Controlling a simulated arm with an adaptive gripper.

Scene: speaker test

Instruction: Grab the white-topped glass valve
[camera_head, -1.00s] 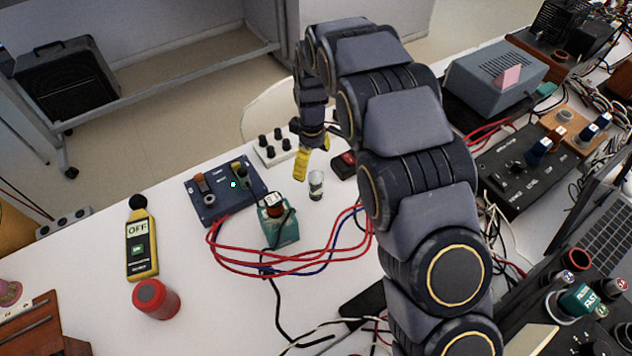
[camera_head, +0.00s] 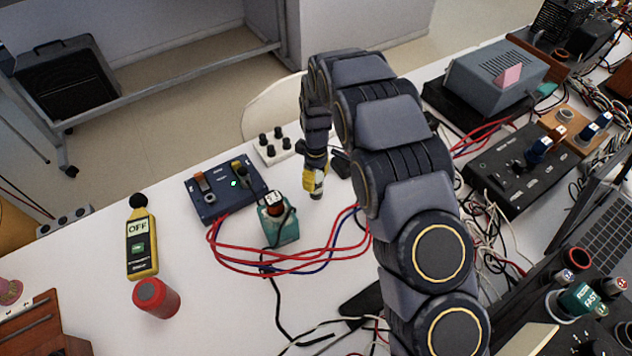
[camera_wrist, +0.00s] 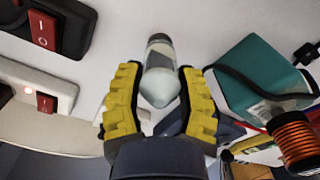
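The glass valve (camera_wrist: 159,85) is a small, dark-based cylinder with a pale, pointed top. In the wrist view it lies between the yellow fingers of my gripper (camera_wrist: 160,70). A narrow gap shows on each side, so the fingers look open around it and not closed on it. In the head view my gripper (camera_head: 314,180) points down at the valve (camera_head: 316,195). Only the valve's lower end shows below the fingers there; the rest is hidden.
A teal box with a copper coil (camera_head: 277,222) stands close to the left of my gripper. A blue switch box (camera_head: 225,190) is further left. A white block with black knobs (camera_head: 273,146) is behind. Red and blue cables (camera_head: 290,262) lie in front.

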